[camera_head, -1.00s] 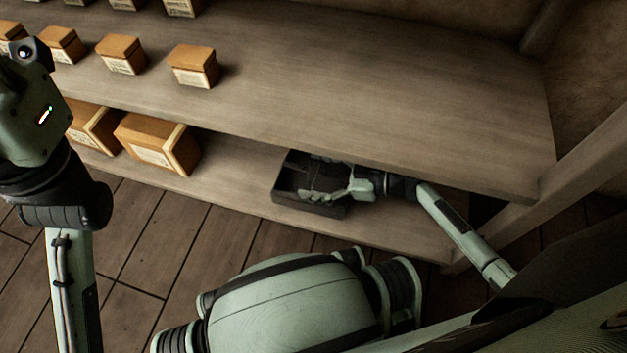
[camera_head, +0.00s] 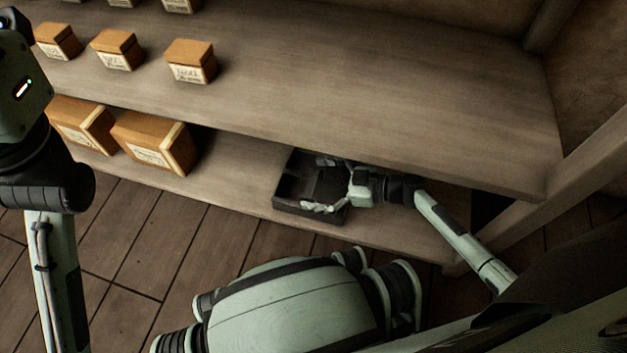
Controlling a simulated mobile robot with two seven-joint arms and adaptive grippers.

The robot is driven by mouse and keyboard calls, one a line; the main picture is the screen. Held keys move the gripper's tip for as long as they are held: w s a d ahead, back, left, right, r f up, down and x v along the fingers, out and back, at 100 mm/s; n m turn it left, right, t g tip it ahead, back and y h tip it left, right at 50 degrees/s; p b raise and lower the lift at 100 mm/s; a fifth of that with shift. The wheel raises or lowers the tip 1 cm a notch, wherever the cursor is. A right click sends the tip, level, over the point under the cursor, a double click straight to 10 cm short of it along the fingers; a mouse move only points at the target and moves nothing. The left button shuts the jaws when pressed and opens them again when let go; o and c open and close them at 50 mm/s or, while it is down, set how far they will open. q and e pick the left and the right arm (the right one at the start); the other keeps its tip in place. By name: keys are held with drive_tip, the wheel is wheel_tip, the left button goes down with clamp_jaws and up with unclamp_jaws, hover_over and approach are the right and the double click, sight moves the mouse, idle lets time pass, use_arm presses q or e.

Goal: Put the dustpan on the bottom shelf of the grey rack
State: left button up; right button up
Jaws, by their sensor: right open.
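The dustpan (camera_head: 290,185), a dark, shallow tray shape, lies on the bottom shelf (camera_head: 235,175) of the rack, close to the shelf's front edge. My right gripper (camera_head: 320,184) reaches in from the right under the upper shelf. Its fingers are spread open over the dustpan's right part, one towards the back and one towards the front. I cannot tell whether they touch it. The gripper hides part of the dustpan. My left arm stands at the left edge, with its gripper out of view.
Two larger boxes (camera_head: 152,143) stand on the bottom shelf to the left. Several small boxes (camera_head: 190,62) stand on the upper shelf (camera_head: 370,90), which overhangs my right gripper. A rack post (camera_head: 575,170) rises at the right. The wooden floor (camera_head: 150,240) in front is bare.

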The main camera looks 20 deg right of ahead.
drive_tip(key=v, duration=0.7)
drive_tip(key=shift+d+p, duration=0.2)
drive_tip(key=shift+p, duration=0.25)
drive_tip(key=shift+s+r, duration=0.1)
drive_tip(key=shift+s, duration=0.05)
